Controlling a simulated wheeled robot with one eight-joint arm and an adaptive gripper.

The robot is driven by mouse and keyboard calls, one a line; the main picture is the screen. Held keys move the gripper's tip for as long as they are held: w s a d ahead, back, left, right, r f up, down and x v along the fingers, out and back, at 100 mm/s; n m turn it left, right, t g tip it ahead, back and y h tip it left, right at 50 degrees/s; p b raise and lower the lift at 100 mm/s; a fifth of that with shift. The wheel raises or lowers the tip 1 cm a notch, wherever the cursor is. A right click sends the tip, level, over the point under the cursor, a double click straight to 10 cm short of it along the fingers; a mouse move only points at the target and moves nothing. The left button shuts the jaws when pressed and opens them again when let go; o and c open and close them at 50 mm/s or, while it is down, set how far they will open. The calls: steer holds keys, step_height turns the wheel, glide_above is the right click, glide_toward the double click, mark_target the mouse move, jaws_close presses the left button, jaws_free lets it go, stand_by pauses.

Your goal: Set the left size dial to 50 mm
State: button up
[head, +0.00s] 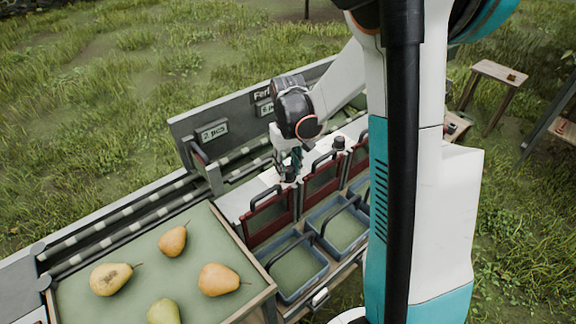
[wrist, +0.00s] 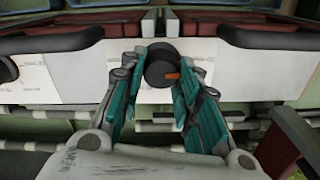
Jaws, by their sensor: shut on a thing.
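The left size dial (wrist: 158,72) is a black round knob on a white panel (wrist: 75,72). Its orange mark points to the right in the wrist view. My gripper (wrist: 159,62) has its teal fingers on both sides of the dial and is shut on it. The head view also shows my gripper (head: 289,163) reaching down over the left dial (head: 289,174), partly hiding it. The printing on the panel is too small to read. A second dial (head: 339,143) stands on the panel further right, apart from my gripper.
Dark red gates (head: 268,219) with black handles stand beside the dials. Blue-rimmed bins (head: 318,268) lie in front of them. A tray (head: 235,221) with several pears is at lower left. A grey backboard (head: 188,130) with a "2 pcs" label rises behind my gripper.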

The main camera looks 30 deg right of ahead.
mark_target(288, 168)
steer(key=o, duration=1.1)
step_height(288, 168, up, 12)
